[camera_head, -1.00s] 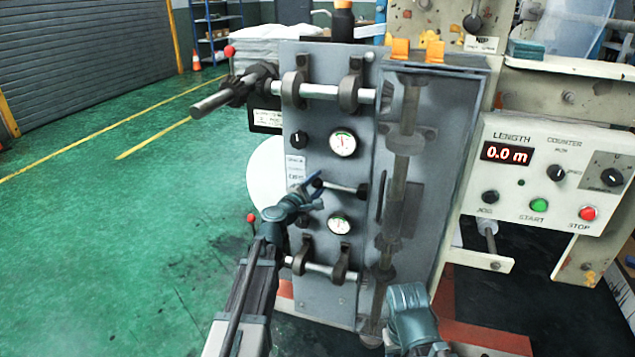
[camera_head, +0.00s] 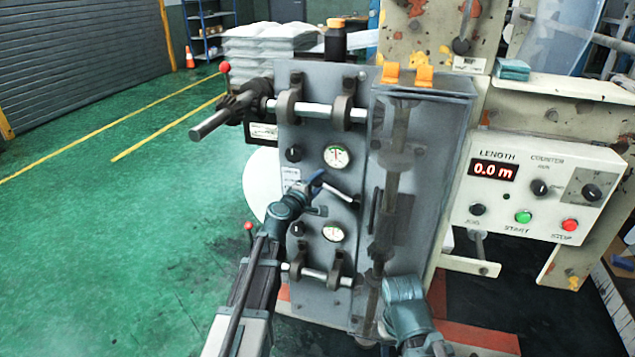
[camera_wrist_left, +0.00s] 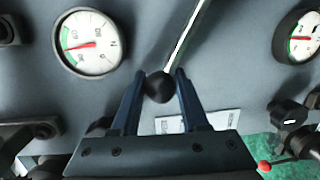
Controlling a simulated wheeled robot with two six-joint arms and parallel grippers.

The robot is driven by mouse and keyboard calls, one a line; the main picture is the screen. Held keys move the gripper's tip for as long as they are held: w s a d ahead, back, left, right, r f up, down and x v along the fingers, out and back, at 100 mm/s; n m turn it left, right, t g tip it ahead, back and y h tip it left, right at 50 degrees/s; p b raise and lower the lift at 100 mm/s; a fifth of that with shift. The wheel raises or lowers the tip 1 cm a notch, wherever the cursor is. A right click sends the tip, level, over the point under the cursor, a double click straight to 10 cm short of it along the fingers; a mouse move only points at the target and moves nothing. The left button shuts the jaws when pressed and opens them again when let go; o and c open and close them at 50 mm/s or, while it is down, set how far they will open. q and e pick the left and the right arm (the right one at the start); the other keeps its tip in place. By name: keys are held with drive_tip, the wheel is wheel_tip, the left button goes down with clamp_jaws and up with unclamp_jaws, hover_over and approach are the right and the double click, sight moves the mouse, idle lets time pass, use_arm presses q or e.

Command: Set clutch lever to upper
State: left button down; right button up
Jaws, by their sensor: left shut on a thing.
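The clutch lever (camera_head: 340,191) is a thin bright rod with a black ball knob on the front of the grey panel (camera_head: 318,268), between two round gauges. It slopes up to the left from its pivot. My left gripper (camera_head: 317,183) is at the knob end. In the left wrist view the dark blue fingers of the left gripper (camera_wrist_left: 161,84) are shut on the black knob (camera_wrist_left: 159,87), one on each side, and the lever's rod (camera_wrist_left: 187,35) runs up from it. My right arm shows at the lower right of the head view, but its gripper fingers do not show.
Horizontal rollers (camera_head: 318,111) stick out above the lever, and a lower bar (camera_head: 314,273) lies below. A vertical shaft (camera_head: 388,205) stands right of it. A counter box (camera_head: 538,188) with buttons is further right. Open green floor (camera_head: 120,230) lies left.

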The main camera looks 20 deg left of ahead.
use_arm(q)
drive_tip(key=shift+c, duration=2.1)
unclamp_jaws()
drive_tip(key=shift+s, duration=0.1)
drive_tip(key=p+v, duration=0.1)
drive_tip(key=v, duration=1.2)
drive_tip(key=shift+s, duration=0.3)
